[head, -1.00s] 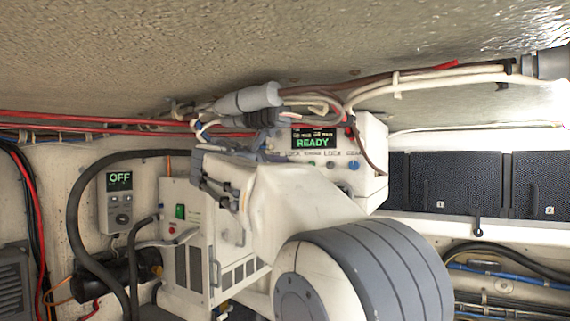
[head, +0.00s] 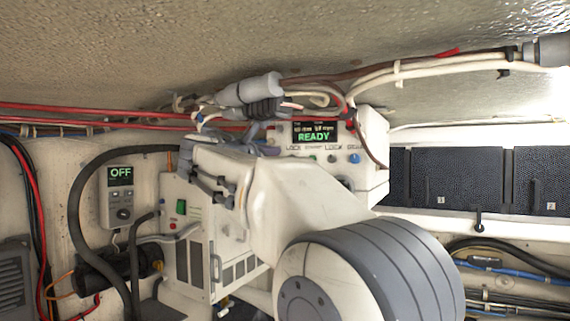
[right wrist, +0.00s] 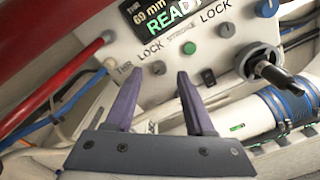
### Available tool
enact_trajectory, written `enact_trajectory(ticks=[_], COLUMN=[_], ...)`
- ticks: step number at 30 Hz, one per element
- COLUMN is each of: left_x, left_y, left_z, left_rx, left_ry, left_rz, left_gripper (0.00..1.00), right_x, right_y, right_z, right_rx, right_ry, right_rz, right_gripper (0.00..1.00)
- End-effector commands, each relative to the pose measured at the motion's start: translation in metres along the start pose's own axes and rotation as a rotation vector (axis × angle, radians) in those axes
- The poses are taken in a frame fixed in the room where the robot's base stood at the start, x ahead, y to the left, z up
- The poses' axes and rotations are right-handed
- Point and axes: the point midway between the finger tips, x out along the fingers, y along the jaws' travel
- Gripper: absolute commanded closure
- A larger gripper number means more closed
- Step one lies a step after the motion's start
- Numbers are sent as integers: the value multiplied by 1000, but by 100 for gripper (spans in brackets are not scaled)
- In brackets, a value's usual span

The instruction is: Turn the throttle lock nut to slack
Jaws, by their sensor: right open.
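The control panel (right wrist: 135,45) bears a green READY display (right wrist: 160,15), also seen in the head view (head: 317,132). A small grey nut (right wrist: 158,68) sits under the left LOCK label, beside the THR print. In the head view my own arm largely hides this gripper. My left gripper is not in view.
A black-handled lever (right wrist: 280,75) and a blue knob (right wrist: 266,8) stand right of the nuts. A red pipe (right wrist: 50,85) runs at the left. Cables (head: 262,108) crowd the panel's left. An OFF controller (head: 121,195) hangs on the left wall.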

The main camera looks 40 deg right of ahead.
Motion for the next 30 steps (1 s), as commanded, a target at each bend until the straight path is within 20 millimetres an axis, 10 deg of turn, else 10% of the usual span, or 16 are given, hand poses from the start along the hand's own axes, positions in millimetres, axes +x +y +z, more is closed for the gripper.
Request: enact_trajectory(ticks=[12, 30], left_x=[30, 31], left_y=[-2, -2], left_z=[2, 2], left_rx=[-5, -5], left_ry=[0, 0], left_rz=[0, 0], left_gripper=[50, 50], right_x=[-74, -82], right_y=[-1, 0], right_z=[-3, -1], right_rx=[0, -1], right_ry=[4, 2], right_rz=[4, 0], right_gripper=[46, 46])
